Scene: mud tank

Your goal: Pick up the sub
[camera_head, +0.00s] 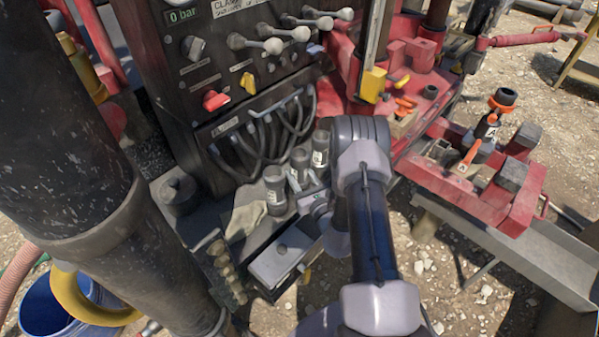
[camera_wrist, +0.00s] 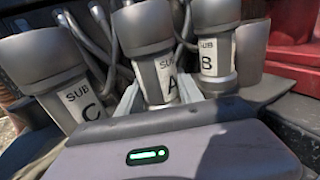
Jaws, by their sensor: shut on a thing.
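Three grey metal subs with white labels stand in a row. Sub A (camera_wrist: 145,30) is in the middle of the wrist view, between sub C (camera_wrist: 45,62) on the left and sub B (camera_wrist: 212,45) on the right. My gripper (camera_wrist: 160,92) has its light grey fingers on either side of sub A's lower, labelled part and is shut on it. Sub A looks upright, close among the others. In the head view the subs (camera_head: 276,190) stand below the control panel; my arm partly hides the gripper there.
A black control panel (camera_head: 215,75) with levers and looped hoses rises right behind the subs. A cloth (camera_head: 246,215) lies to their left.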

